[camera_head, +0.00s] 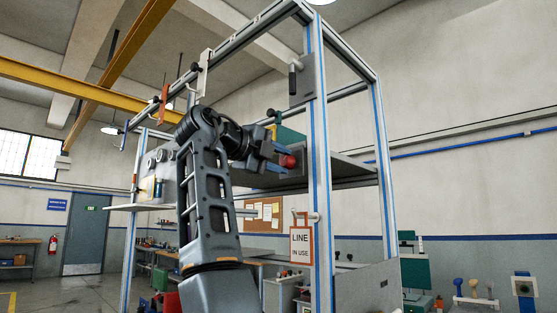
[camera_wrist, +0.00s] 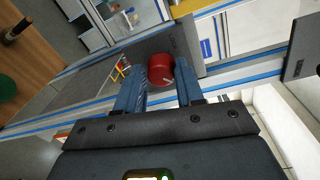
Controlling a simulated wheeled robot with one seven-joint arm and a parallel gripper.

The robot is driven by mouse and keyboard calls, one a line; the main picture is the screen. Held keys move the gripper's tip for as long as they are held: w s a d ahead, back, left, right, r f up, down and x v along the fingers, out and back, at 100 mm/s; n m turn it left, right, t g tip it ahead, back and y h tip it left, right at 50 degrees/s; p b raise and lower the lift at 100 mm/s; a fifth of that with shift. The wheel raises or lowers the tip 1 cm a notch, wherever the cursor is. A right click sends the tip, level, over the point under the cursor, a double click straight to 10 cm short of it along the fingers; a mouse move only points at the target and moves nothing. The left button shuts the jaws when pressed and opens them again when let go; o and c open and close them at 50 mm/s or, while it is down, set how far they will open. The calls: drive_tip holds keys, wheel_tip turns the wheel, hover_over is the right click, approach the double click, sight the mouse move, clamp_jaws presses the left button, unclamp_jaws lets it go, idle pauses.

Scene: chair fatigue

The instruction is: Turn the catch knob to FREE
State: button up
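The red catch knob (camera_wrist: 162,72) sits on a dark grey plate (camera_wrist: 190,38) in the wrist view, with a small pale mark on its face. The fingers are apart, with narrow gaps to the knob; firm contact does not show. In the head view, the knob (camera_head: 288,161) is beside the upright of the metal frame, and my gripper (camera_head: 282,159) reaches it from the left.
The aluminium frame's blue-striped upright (camera_head: 319,150) stands just right of the knob. A hanging "LINE IN USE" sign (camera_head: 301,246) is below it. A grey shelf panel (camera_head: 350,170) lies behind. A grey box (camera_head: 160,172) stands on a shelf left of my arm.

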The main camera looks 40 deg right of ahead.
drive_tip(key=o, duration=0.4)
drive_tip(key=shift+a, duration=0.15)
drive_tip(key=a, duration=0.2)
drive_tip(key=a+b, duration=0.1)
drive_tip(key=a, duration=0.4)
drive_tip(key=shift+s+a+r, duration=0.1)
drive_tip(key=shift+a+r, duration=0.15)
drive_tip(key=shift+r, duration=0.05)
